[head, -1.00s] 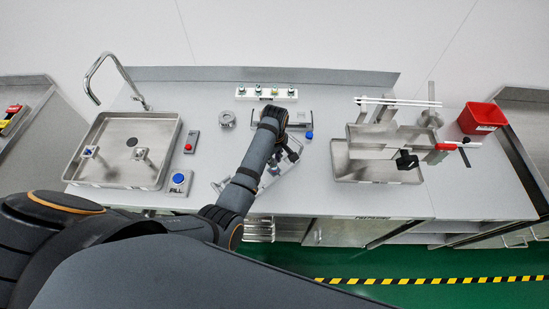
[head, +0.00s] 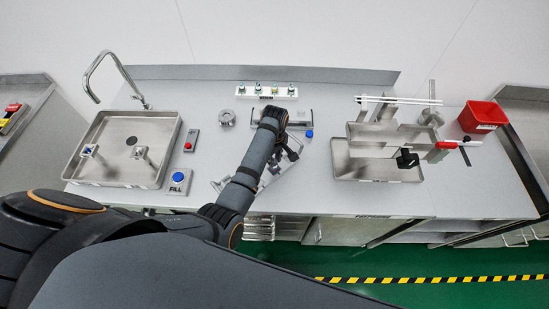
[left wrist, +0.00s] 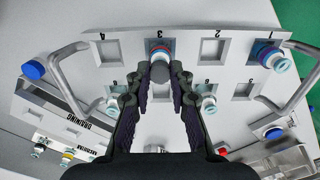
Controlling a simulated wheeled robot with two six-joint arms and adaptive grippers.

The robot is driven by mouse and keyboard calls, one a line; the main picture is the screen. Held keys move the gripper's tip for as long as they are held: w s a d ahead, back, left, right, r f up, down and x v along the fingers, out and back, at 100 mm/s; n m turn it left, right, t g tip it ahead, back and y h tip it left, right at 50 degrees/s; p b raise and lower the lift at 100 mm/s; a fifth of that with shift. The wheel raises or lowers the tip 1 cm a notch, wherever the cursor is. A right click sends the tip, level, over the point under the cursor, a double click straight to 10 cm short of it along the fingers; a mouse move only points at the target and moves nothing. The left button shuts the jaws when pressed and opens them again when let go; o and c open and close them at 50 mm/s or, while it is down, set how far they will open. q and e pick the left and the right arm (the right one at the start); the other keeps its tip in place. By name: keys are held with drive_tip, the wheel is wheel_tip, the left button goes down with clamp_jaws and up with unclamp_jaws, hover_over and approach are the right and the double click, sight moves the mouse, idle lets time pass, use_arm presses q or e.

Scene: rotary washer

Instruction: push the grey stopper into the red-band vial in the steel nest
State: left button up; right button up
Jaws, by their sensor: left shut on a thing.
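The red-band vial (left wrist: 160,48) stands in the pocket marked 3 of a steel nest (left wrist: 185,50) with numbered square pockets and a bent handle at each side. My left gripper (left wrist: 160,76) is shut on a small grey stopper (left wrist: 160,72). The stopper is in line with the vial and overlaps its lower edge in the wrist view; I cannot tell whether they touch. In the head view my left gripper (head: 287,154) is over the nest (head: 271,178), and my arm hides much of it. My right gripper is not in view.
Other vials stand in the nest, one with a blue band (left wrist: 268,54) at pocket 1. A white strip with several small capped items (head: 266,90) lies behind. A round steel fixture (head: 227,118) and a blue button (head: 309,133) flank my arm. A steel stand (head: 385,150) is further right.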

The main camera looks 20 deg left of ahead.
use_arm(q)
drive_tip(key=shift+f, duration=0.15)
drive_tip(key=o, duration=0.8)
